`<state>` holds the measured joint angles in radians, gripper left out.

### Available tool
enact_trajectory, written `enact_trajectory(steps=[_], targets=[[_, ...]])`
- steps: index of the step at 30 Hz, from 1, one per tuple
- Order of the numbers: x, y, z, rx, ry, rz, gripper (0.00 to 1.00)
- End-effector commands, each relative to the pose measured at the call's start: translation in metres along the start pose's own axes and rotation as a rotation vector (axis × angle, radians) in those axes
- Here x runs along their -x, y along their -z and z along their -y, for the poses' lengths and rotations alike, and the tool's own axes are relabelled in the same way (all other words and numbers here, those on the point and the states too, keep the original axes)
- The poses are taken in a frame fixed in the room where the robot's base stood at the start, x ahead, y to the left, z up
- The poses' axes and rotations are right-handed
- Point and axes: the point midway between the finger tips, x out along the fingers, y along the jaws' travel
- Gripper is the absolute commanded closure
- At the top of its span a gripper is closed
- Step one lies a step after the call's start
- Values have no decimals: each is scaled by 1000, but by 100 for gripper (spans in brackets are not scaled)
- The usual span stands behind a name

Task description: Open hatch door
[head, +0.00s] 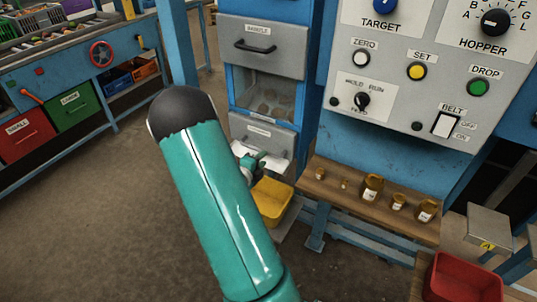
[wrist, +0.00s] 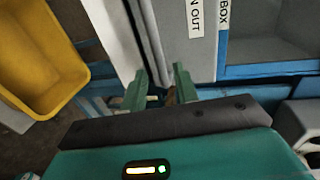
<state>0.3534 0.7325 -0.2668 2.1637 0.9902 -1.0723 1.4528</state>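A grey hatch door (head: 263,135) with a small label sits low in the blue cabinet, under a clear window. In the wrist view, a pale panel edge (wrist: 147,35), which looks like part of the hatch, runs down towards the space between my fingers. My gripper (wrist: 161,77) has its two green fingers apart, one on each side of this edge. I cannot tell whether either finger touches it. In the head view my gripper (head: 250,160) is at the hatch's lower front, partly hidden by my arm.
A yellow bin (head: 272,198) stands below the hatch and also shows in the wrist view (wrist: 35,60). Above is a grey drawer (head: 262,48) with a black handle. To the right, a wooden shelf (head: 330,190) holds several jars beneath the control panel (head: 400,105).

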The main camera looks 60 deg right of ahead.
Motion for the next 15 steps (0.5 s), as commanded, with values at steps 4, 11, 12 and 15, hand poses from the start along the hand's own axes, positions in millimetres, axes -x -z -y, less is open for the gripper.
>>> enact_trajectory(steps=[4, 11, 12, 15], targets=[[-29, 1, 0, 0, 1, -3, 70], [-52, 0, 0, 0, 0, 0, 70], [-54, 0, 0, 0, 0, 1, 70], [-55, 0, 0, 0, -1, 1, 70]])
